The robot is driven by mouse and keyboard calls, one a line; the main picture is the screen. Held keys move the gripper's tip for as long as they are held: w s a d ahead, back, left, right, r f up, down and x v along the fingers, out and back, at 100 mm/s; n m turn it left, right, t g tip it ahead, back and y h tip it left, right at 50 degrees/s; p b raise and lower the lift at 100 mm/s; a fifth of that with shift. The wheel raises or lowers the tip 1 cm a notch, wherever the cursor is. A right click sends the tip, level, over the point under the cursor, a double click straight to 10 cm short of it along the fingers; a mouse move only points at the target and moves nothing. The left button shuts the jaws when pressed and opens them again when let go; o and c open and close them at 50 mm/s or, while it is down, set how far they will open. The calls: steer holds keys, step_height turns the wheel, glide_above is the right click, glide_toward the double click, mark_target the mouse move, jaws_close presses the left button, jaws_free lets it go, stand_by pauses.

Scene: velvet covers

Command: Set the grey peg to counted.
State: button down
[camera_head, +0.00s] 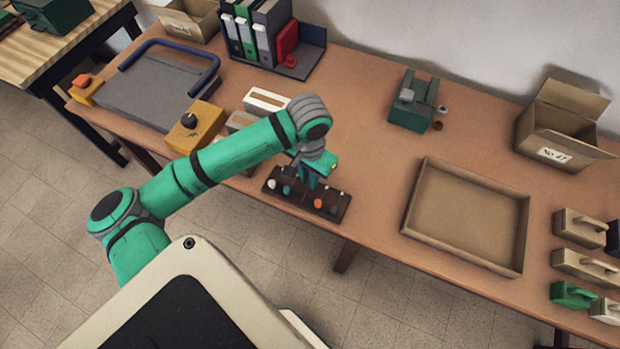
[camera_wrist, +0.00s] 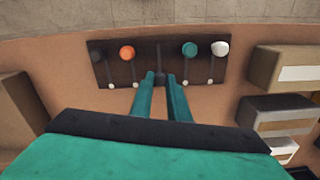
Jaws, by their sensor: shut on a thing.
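The dark peg board (camera_head: 340,212) lies near the front edge of the table, below my gripper (camera_head: 308,182). In the wrist view the board (camera_wrist: 145,46) has a row of pegs in slots: a near-black peg (camera_wrist: 95,54), an orange peg (camera_wrist: 127,52), a teal peg (camera_wrist: 190,48) and a white peg (camera_wrist: 222,47), all toward the upper edge. The dark grey middle peg (camera_wrist: 160,79) sits lower, between the fingertips of my gripper (camera_wrist: 160,75), which is shut on it. Pale dots mark the lower slot ends. The fingers partly hide the middle slot; I cannot read any labels.
A yellow box with a black knob (camera_head: 193,125) and pale blocks stand left of the board. A shallow cardboard tray (camera_head: 415,205) lies to the right. A green device (camera_head: 410,112) stands farther back. The table between board and tray is clear.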

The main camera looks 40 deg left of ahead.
steer(key=c, duration=1.9)
jaws_free()
steer(key=shift+c, duration=0.2)
steer(key=shift+r, duration=0.15)
step_height(320, 180, up, 11)
steer(key=shift+f, duration=0.2)
steer(key=shift+f, duration=0.1)
